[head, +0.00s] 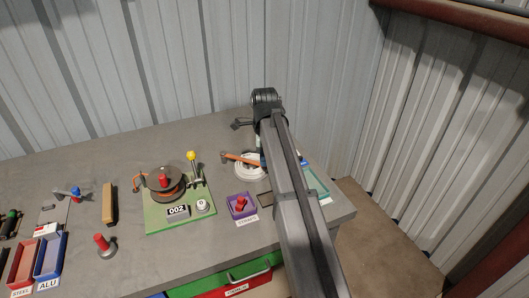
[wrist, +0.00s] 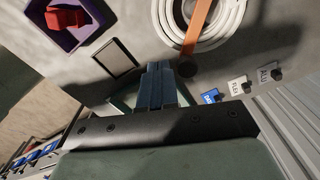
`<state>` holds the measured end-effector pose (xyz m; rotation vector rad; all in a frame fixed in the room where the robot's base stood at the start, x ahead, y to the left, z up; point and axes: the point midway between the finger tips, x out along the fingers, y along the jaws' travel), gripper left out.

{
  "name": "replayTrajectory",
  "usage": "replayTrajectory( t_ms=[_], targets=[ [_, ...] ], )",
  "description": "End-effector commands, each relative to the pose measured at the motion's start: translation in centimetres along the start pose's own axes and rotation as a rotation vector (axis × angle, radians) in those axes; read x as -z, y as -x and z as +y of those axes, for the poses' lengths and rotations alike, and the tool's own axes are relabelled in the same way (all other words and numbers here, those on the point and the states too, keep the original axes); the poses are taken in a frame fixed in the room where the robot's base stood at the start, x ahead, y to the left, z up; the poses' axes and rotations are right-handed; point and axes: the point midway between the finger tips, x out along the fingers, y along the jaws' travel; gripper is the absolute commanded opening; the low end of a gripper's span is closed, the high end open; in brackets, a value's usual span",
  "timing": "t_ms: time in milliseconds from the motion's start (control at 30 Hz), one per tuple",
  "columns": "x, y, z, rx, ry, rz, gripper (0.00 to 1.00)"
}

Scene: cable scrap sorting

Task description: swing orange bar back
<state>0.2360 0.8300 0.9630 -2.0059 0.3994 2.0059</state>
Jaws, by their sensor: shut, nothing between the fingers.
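The orange bar (head: 241,158) lies across the white cable coil (head: 246,173) at the back right of the bench. In the wrist view the bar (wrist: 199,28) crosses the coil (wrist: 236,28), and its near end meets a dark round piece. My gripper (wrist: 158,68) is shut and empty, with its blue-grey fingertips just left of that end. They look apart from the bar, though the height between them is hard to judge. In the head view my arm hides most of the gripper and the right part of the coil.
A purple tray (head: 231,206) with a red piece stands left of my arm. A green board (head: 160,218) with a dark reel and yellow-knobbed lever is farther left. A teal tray (head: 315,181) lies right of my arm. Small labelled tags (wrist: 237,86) line the wrist view's right side.

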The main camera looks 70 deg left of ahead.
Motion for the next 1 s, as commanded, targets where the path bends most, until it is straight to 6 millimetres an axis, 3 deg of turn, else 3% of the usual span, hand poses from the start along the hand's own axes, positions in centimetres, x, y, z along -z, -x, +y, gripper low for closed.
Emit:
replayTrajectory(
  t_ms=[267, 1000],
  targets=[
    [0.0, -2.3, 0.1, -0.001, 0.000, 0.000, 0.00],
    [2.0, -2.2, -5.8, 0.001, 0.000, 0.000, 0.00]
  ],
)
